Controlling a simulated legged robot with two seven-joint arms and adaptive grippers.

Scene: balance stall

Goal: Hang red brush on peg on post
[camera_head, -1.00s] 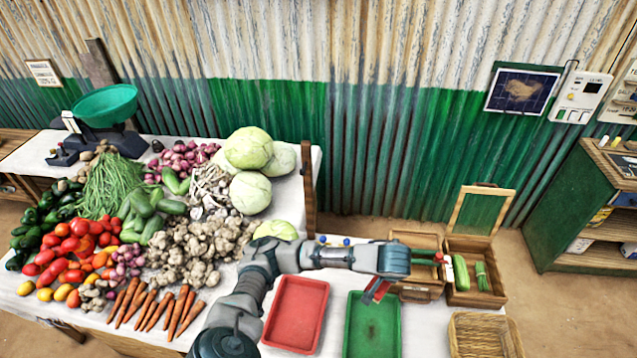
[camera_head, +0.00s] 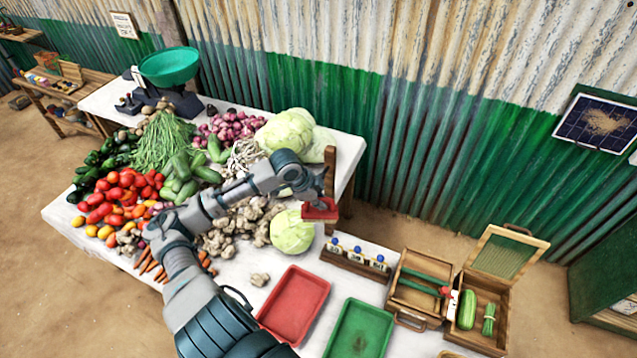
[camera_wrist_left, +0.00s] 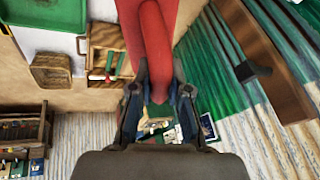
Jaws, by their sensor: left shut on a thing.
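The red brush (camera_head: 320,211) is held in my left gripper (camera_head: 313,194), in front of the brown wooden post (camera_head: 331,180) at the table's right end. In the left wrist view the brush's red body (camera_wrist_left: 150,35) runs between the fingers of my left gripper (camera_wrist_left: 158,95), which are shut on it. There the post (camera_wrist_left: 268,55) stands to the right, with a dark peg (camera_wrist_left: 257,76) sticking out of it. The brush is apart from the peg in that view. In the head view the peg is hidden or too small to tell. My right gripper is not in view.
A pale green cabbage (camera_head: 291,232) lies just below the gripper, and more vegetables cover the table. A red tray (camera_head: 295,303), a green tray (camera_head: 358,330), a rack with blue-topped items (camera_head: 354,261) and an open wooden box (camera_head: 487,316) stand lower right.

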